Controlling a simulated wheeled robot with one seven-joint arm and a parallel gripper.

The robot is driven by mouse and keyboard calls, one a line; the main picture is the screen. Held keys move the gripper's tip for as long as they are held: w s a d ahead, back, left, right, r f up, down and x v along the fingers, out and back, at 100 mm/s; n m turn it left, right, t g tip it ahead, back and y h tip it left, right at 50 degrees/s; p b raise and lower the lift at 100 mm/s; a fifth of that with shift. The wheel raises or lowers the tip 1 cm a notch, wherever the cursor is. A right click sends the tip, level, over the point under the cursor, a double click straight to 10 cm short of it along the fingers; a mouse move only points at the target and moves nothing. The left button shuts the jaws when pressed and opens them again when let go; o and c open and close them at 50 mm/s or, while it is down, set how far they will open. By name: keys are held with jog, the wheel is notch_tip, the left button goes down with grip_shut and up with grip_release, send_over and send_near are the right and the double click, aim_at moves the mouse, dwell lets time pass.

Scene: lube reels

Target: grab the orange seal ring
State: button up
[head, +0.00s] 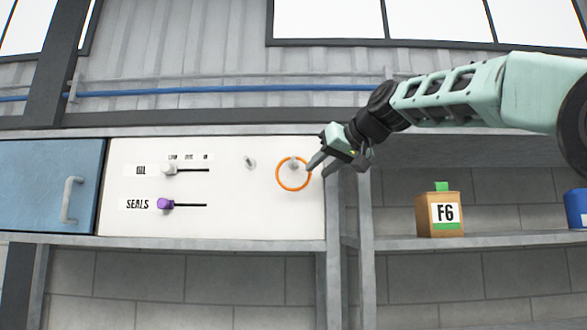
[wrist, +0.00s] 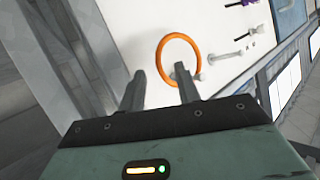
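The orange seal ring (head: 279,184) hangs on a peg (head: 294,162) at the right side of the white panel. My gripper (head: 316,163) is just right of the ring in the head view, at about its upper edge. In the wrist view the ring (wrist: 159,51) is beyond the fingertips, nearer the right finger. The two fingers of my gripper (wrist: 160,80) are apart with nothing between them. I cannot tell whether the right finger touches the ring.
The white panel (head: 230,205) also carries an empty peg (head: 250,162), a grey slider (head: 170,169) and a purple slider (head: 166,204). A blue door (head: 40,185) is at the left. An F6 box (head: 438,213) and a blue container (head: 577,208) stand on the right shelf.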

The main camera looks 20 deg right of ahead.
aim_at(311, 174)
jog(key=shift+p+x, duration=0.8)
jog(key=shift+x, duration=1.05)
jog(key=shift+w+d+r, duration=0.1)
jog(key=shift+d+r, duration=0.05)
grip_shut()
jog(key=shift+r, duration=0.15)
